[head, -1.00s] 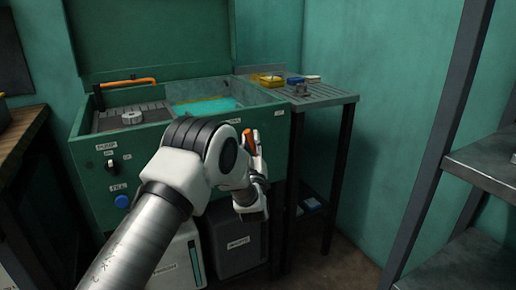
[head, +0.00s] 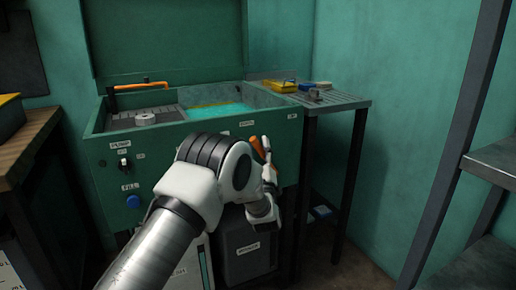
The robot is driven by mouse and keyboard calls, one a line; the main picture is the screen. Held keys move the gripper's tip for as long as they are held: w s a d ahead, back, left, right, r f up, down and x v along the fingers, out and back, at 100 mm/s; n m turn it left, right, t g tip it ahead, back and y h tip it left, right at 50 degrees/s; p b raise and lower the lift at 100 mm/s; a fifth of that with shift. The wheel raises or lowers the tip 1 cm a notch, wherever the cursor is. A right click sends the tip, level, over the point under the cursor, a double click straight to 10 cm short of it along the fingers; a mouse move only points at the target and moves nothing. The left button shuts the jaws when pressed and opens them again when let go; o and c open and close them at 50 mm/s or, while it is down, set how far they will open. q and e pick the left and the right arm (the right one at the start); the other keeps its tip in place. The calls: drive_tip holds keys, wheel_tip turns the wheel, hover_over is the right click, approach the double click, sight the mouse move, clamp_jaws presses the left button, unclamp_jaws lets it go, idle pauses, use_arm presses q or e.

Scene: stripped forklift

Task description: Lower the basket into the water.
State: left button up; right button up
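The green wash tank (head: 205,128) stands against the back wall with its lid up. Blue-green water (head: 220,107) shows in its right part. A grey slatted tray, perhaps the basket (head: 170,115), sits at the tank's left, above the water level as far as I can tell. A round metal part (head: 145,119) is on it, and an orange bar (head: 141,86) stands behind it. My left gripper (head: 266,160) is in front of the tank's right front, beside an orange piece (head: 257,148). I cannot tell whether it grips this piece. My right gripper is not in view.
A slatted side table (head: 340,101) at the tank's right holds a yellow tray (head: 283,86) and small items. A dark container (head: 246,245) stands under the tank. A wooden bench (head: 30,145) is at left, metal shelving (head: 495,158) at right.

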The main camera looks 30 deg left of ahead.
use_arm(q)
drive_tip(key=v, duration=1.2)
drive_tip(key=shift+r, duration=0.1)
